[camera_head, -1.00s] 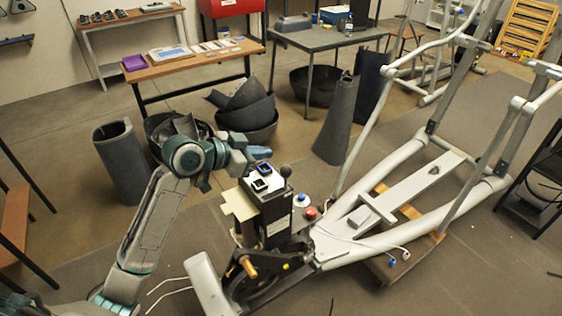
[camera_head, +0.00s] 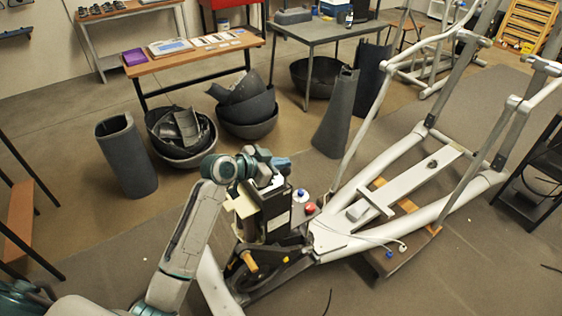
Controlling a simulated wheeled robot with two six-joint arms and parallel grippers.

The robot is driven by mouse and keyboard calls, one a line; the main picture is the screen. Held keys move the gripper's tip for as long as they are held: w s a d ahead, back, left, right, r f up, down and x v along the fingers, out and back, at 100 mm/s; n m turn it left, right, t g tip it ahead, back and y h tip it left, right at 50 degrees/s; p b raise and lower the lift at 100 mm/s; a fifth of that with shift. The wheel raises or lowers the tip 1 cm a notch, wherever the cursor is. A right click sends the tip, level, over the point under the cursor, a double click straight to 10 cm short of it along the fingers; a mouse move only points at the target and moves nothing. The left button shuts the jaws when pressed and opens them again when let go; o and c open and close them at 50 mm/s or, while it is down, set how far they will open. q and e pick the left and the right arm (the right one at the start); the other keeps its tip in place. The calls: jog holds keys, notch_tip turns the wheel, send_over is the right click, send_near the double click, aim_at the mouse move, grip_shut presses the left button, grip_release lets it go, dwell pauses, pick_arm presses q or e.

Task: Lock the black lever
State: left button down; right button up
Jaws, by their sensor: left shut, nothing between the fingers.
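My left gripper (camera_head: 275,166) is over the top of the black box (camera_head: 272,212) at the front of the elliptical machine. Its fingers look shut with nothing held. The black ball-topped lever on this box is hidden behind or under my gripper, so I cannot tell its position or whether the gripper touches it. The white top of the box is mostly covered too. The grey-white elliptical frame (camera_head: 405,178) stretches back to the right. My right gripper is out of view.
Beside the box are a red button (camera_head: 310,208) and a blue-topped white button (camera_head: 300,195). An orange handle (camera_head: 250,262) sticks out below. Dark bowls (camera_head: 246,108) and a grey curved cover (camera_head: 126,155) stand behind my arm. White cables lie near the frame.

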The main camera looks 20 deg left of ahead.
aim_at(282, 171)
pick_arm(q)
notch_tip(282, 171, down, 3)
jog(key=b, duration=0.2)
jog(key=shift+b, duration=0.35)
